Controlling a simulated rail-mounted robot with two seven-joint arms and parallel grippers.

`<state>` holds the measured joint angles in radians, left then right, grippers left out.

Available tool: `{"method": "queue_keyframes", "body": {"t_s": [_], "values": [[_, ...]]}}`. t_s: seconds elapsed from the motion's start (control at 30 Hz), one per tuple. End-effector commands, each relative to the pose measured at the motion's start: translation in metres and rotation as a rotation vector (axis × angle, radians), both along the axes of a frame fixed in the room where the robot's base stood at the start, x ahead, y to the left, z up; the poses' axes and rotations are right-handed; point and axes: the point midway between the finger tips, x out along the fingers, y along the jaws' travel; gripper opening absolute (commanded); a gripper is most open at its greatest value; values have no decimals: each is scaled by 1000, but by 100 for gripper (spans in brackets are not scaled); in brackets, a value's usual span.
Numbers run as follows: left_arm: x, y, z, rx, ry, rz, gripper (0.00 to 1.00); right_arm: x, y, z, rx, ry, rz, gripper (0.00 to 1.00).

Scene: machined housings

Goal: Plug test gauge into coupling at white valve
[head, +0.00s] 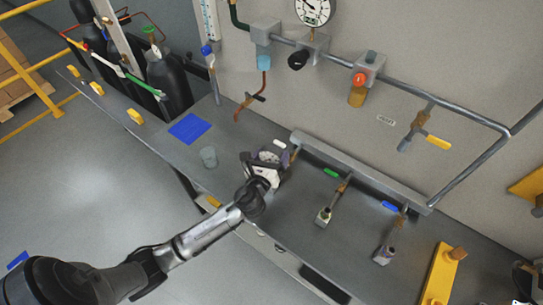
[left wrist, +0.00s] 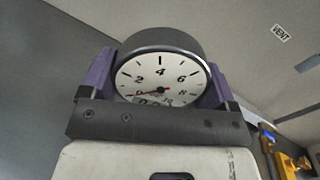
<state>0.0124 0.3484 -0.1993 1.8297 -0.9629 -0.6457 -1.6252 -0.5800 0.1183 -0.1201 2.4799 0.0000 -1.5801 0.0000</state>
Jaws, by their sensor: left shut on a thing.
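My left gripper (head: 272,160) is over the bench near its back rail, with its arm coming in from the lower left. In the left wrist view its purple fingers (left wrist: 158,85) are shut on the round test gauge (left wrist: 160,72), one on each side. The gauge has a dark rim and a white dial with a red needle. In the head view the gauge is mostly covered by the gripper. A white valve handle (head: 280,143) shows just behind the gripper. The coupling below it is hidden by the gripper, so I cannot tell whether the gauge touches it.
Green (head: 331,172) and blue (head: 390,206) valve handles sit to the right on the rail (head: 365,177), with branches ending in couplings over the bench. A yellow bracket (head: 440,275) is at right.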

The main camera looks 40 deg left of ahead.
Motion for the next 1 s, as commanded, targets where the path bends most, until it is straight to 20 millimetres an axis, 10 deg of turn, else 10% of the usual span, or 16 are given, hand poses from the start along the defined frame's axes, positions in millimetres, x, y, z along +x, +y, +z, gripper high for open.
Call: {"method": "queue_keyframes", "body": {"t_s": [0.53,0.57,0.6,1.0], "values": [[0,0,-13,0,0,0,53,0,-2,-10,-6,0,4,43],[0,0,-13,0,-1,0,83,0,-2,-9,-5,0,4,43],[0,0,-13,0,-1,0,87,0,-1,-9,-5,0,4,43],[-2,-1,-13,0,1,0,100,0,1,-9,3,0,-2,43]]}}
